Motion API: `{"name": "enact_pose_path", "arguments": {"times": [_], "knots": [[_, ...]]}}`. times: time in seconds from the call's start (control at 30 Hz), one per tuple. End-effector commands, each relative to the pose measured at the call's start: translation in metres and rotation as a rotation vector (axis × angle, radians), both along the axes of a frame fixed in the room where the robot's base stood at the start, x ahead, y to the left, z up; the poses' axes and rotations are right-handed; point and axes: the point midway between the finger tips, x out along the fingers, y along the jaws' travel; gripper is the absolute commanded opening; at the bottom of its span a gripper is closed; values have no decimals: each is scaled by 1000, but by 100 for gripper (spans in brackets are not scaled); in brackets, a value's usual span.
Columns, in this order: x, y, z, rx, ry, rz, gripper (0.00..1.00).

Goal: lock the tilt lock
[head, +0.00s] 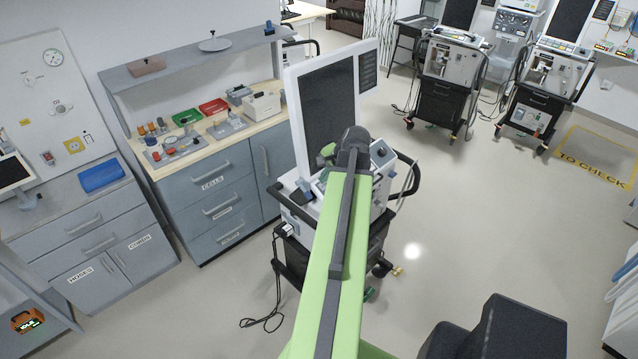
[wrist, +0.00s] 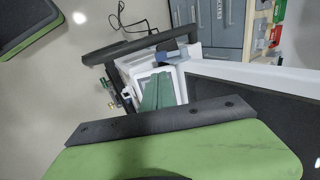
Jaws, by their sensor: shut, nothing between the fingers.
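The nearest ventilator (head: 296,225) stands on a dark cart, with a large tilted screen (head: 328,100) in a white frame. My green arm reaches over it and hides much of its top. My gripper (head: 327,154) is at the arm's far end, beside the screen's lower right edge; it is shut and empty, and its fingertips are mostly hidden.
A labelled drawer counter (head: 215,190) with trays stands left of the ventilator. Its dark push handle (head: 408,175) sticks out right. A cable (head: 265,321) lies on the floor. Two more ventilators (head: 447,75) stand at the back right. The floor at right is clear near the yellow-marked area (head: 598,157).

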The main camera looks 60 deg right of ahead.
Motion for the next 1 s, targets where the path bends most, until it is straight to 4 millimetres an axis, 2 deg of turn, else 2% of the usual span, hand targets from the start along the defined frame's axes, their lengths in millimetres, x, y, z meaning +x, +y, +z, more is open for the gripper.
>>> {"name": "enact_pose_path", "arguments": {"times": [0.03,0.4,0.6,0.7,1.0], "knots": [[3,-1,-11,0,0,1,0],[38,-11,-81,0,2,5,0],[57,-16,-112,0,1,4,0],[62,-16,-117,0,1,5,0],[63,-16,-115,0,1,5,0]]}}
